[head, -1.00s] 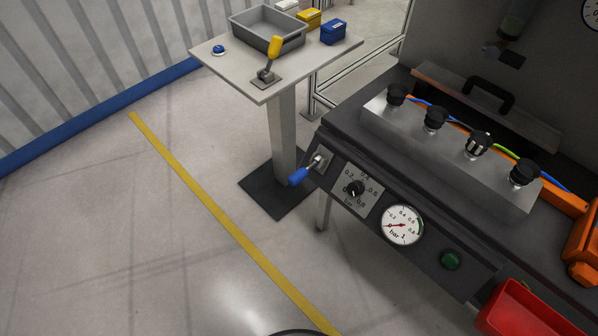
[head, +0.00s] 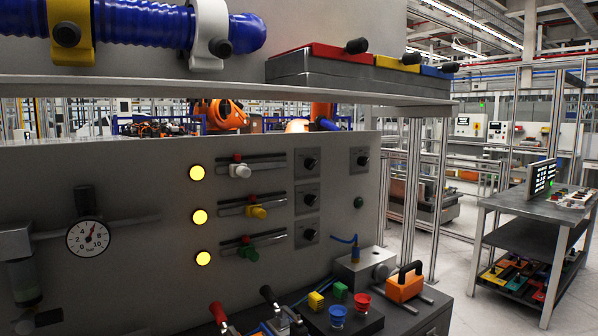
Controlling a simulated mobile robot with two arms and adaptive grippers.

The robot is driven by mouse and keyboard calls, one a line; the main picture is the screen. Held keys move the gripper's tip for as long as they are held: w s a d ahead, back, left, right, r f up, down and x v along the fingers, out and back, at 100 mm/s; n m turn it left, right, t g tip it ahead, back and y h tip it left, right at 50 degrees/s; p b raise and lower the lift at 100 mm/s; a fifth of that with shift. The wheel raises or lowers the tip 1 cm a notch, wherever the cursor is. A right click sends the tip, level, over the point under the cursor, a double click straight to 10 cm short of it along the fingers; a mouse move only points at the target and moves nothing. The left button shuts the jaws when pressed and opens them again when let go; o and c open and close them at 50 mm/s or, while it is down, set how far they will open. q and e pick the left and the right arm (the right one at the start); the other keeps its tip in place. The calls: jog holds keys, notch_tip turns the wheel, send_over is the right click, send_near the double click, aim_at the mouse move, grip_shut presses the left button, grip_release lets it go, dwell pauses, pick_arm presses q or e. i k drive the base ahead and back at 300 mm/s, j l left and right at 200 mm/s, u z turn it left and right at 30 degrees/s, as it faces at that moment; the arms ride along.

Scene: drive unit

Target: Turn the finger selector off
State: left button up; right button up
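No label names the finger selector, and I cannot tell which control it is. The grey upright panel (head: 130,260) carries small black rotary knobs on square plates: an upper knob (head: 310,163), a middle knob (head: 310,199), a lower knob (head: 309,235) and one further right (head: 362,160). Their positions are too small to read surely. Beside them are sliders with a white knob (head: 240,171), a yellow knob (head: 257,212) and a green knob (head: 249,253). Neither of my grippers is in view.
Three yellow lamps glow, one of them the top lamp (head: 197,173). A pressure gauge (head: 88,238) sits at left. A shelf (head: 230,88) overhangs the panel. The bench below holds an orange block with a black handle (head: 405,283). Free floor (head: 460,265) lies right, before a side table (head: 520,205).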

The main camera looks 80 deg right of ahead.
aim_at(361, 161)
jog(key=z, duration=2.9)
jog(key=i+l+u, duration=0.15)
jog(key=u, duration=0.35)
jog(key=i+l+u, duration=0.1)
jog(key=l+u, duration=0.2)
jog(key=u, duration=0.15)
jog(key=l+u, duration=0.25)
jog(key=u, duration=0.25)
